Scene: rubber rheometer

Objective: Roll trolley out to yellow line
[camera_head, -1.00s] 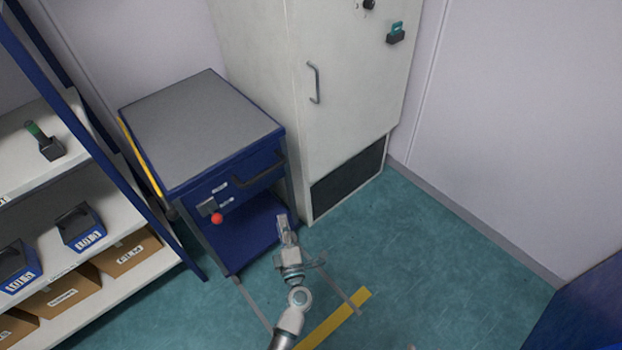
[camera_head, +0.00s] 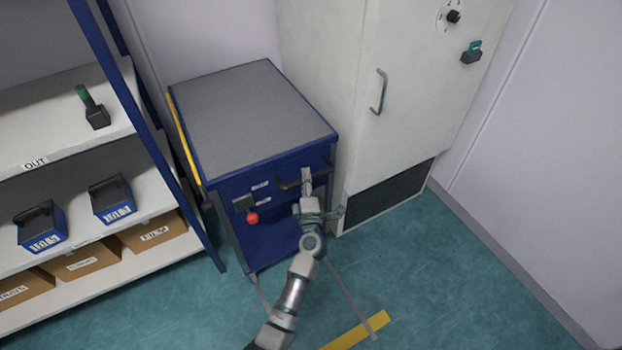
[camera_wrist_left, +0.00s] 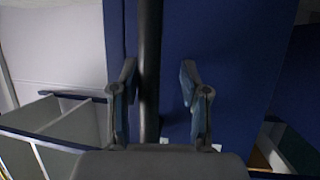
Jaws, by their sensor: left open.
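The trolley (camera_head: 250,112) is blue with a grey top and stands between the shelf and the white cabinet. Its dark handle (camera_head: 287,184) runs across the front; in the left wrist view the bar (camera_wrist_left: 149,60) stands between my fingers, nearer the left one. My left gripper (camera_head: 307,176) is open at the handle, and also shows in the left wrist view (camera_wrist_left: 159,68). Whether a finger touches the bar I cannot tell. A red knob (camera_head: 252,217) sits on the trolley's front. The yellow line (camera_head: 358,331) lies on the floor in front, partly outside the picture. My right gripper is out of view.
The white cabinet (camera_head: 352,110) stands close on the trolley's right. A shelf (camera_head: 70,115) with blue bins and cardboard boxes is on the left, its blue post near the trolley. Two grey floor strips run from the trolley towards the yellow line. The green floor (camera_head: 430,270) at right is clear.

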